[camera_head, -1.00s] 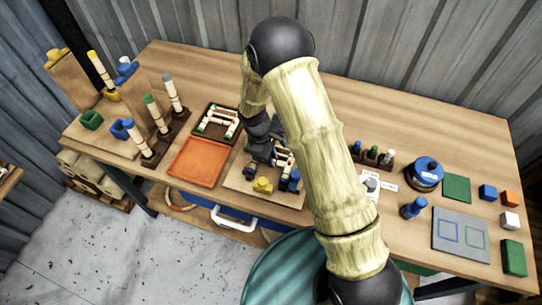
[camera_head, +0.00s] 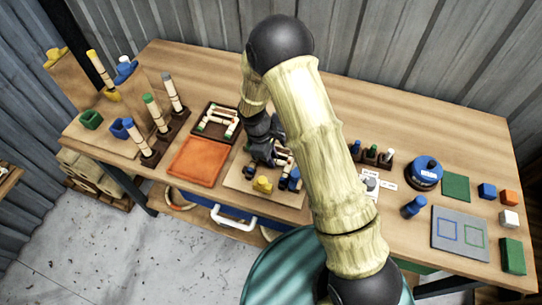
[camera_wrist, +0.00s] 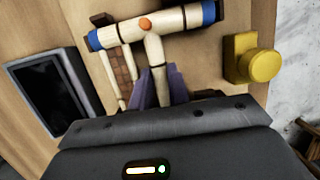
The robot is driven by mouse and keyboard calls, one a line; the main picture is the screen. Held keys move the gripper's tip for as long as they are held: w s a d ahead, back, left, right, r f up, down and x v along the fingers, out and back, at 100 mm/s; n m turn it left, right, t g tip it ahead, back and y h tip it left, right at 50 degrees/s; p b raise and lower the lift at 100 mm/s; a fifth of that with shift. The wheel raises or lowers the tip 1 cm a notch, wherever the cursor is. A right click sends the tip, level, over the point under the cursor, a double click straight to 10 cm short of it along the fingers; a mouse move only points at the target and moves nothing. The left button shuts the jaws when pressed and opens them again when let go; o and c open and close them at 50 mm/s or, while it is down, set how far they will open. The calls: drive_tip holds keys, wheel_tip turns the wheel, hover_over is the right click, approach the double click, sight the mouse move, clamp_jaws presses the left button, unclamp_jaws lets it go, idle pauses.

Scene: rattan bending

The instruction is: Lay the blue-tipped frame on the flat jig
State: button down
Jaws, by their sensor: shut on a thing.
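The blue-tipped frame (camera_wrist: 154,28) is a pale rattan T shape with blue ends and an orange dot at the joint, seen in the wrist view. My gripper (camera_wrist: 160,90) is shut on its stem. In the head view my gripper (camera_head: 264,152) is over the flat jig (camera_head: 238,180), a light wooden board, and my arm hides part of the frame. A yellow clamp (camera_head: 263,185) stands at the jig's front edge; it also shows in the wrist view (camera_wrist: 250,60). I cannot tell whether the frame touches the jig.
An orange tray (camera_head: 198,160) lies left of the jig, with a dark tray (camera_head: 206,128) holding a green-tipped frame behind it. Upright rattan poles stand at the far left. Right of my arm are a small rack (camera_head: 372,156), a blue round tin (camera_head: 425,172) and a grey mat (camera_head: 460,250).

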drive_tip(key=shift+f, duration=0.15)
drive_tip(key=c, duration=1.3)
unclamp_jaws()
drive_tip(key=shift+o, duration=0.2)
wheel_tip(320, 180, up, 9)
drive_tip(key=p, duration=0.6)
drive_tip(key=shift+p, duration=0.35)
